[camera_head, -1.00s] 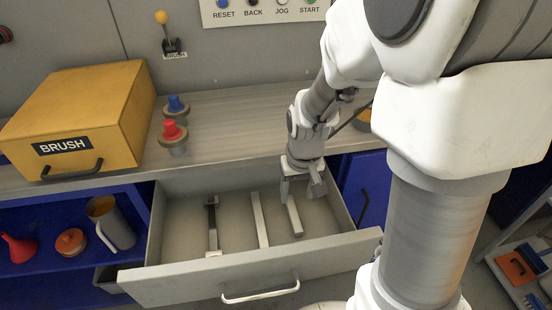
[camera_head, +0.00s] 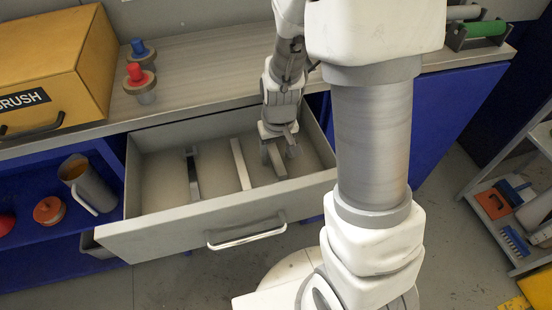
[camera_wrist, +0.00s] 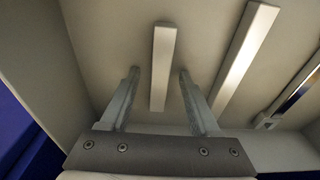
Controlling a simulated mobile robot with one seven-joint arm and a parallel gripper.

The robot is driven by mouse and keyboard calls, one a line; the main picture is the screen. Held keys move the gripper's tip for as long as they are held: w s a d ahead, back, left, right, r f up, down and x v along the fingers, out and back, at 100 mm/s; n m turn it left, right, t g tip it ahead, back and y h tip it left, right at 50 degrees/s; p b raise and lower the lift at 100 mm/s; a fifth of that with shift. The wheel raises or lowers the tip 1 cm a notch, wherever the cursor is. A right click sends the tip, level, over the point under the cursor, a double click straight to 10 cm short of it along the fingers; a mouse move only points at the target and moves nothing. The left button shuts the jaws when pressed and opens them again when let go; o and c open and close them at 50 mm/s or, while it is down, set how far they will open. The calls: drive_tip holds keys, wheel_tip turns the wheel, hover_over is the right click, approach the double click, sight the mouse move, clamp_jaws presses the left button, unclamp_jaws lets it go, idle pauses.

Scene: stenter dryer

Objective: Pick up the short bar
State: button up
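The short bar (camera_wrist: 163,65) is a plain grey bar lying on the floor of the open drawer (camera_head: 235,231). In the head view the short bar (camera_head: 279,169) is partly hidden by my gripper (camera_head: 278,152). In the wrist view my gripper (camera_wrist: 159,72) is open, with one finger on each side of the short bar and a gap on both sides. Whether the fingertips touch the drawer floor is not clear.
A longer bar (camera_head: 241,164) lies beside the short bar, and a dark-and-metal tool (camera_head: 193,174) lies further left in the drawer. The drawer walls enclose my gripper. The brush box (camera_head: 62,68) and red (camera_head: 136,78) and blue (camera_head: 139,50) knobs stand on the counter.

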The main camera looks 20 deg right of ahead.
clamp_jaws()
drive_tip(key=shift+r, duration=0.15)
